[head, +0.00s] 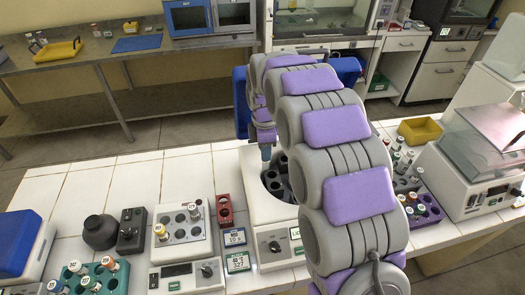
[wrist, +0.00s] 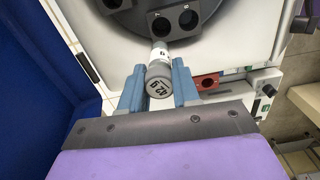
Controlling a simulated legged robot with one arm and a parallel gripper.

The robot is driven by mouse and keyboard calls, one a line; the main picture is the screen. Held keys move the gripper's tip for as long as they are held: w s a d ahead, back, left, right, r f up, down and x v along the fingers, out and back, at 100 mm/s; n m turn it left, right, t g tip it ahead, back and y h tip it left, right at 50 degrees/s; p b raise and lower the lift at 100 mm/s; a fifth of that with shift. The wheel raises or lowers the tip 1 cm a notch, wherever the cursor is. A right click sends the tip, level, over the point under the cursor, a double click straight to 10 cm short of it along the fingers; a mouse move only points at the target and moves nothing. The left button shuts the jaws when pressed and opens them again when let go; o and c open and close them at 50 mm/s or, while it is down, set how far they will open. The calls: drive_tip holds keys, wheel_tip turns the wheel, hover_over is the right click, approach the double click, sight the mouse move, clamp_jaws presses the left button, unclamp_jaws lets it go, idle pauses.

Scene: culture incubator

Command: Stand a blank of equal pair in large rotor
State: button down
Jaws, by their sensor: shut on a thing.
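My gripper (wrist: 158,88) is shut on a tube with a grey, marked cap (wrist: 158,92), probably a blank; the mark is hard to read. In the wrist view, the tube's clear body points toward the dark rotor (wrist: 150,25), close to its holes. I cannot tell whether its tip is inside a hole. In the head view, the large rotor (head: 268,190) sits in the open white centrifuge (head: 258,222), and my arm hides much of it. A blue finger of my gripper shows above the rotor; the held tube is hidden there.
A red rack (head: 224,211) stands left of the centrifuge, near two small displays (head: 238,262). A white block with tubes (head: 181,232) and a green rack (head: 95,278) lie further left. A purple rack (head: 425,210) and a lidded machine (head: 475,165) stand right.

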drive_tip(key=shift+d+r+p, duration=0.3)
drive_tip(key=shift+d+r, duration=0.3)
drive_tip(key=shift+r, duration=0.25)
drive_tip(key=shift+a+f, duration=0.15)
drive_tip(key=shift+a, duration=0.5)
drive_tip(key=shift+f, duration=0.15)
drive_tip(key=d+f, duration=0.2)
drive_tip(key=f, duration=0.1)
drive_tip(key=shift+f, duration=0.2)
drive_tip(key=shift+d+f+p, duration=0.2)
drive_tip(key=shift+d+p, duration=0.1)
drive_tip(key=shift+d, duration=0.15)
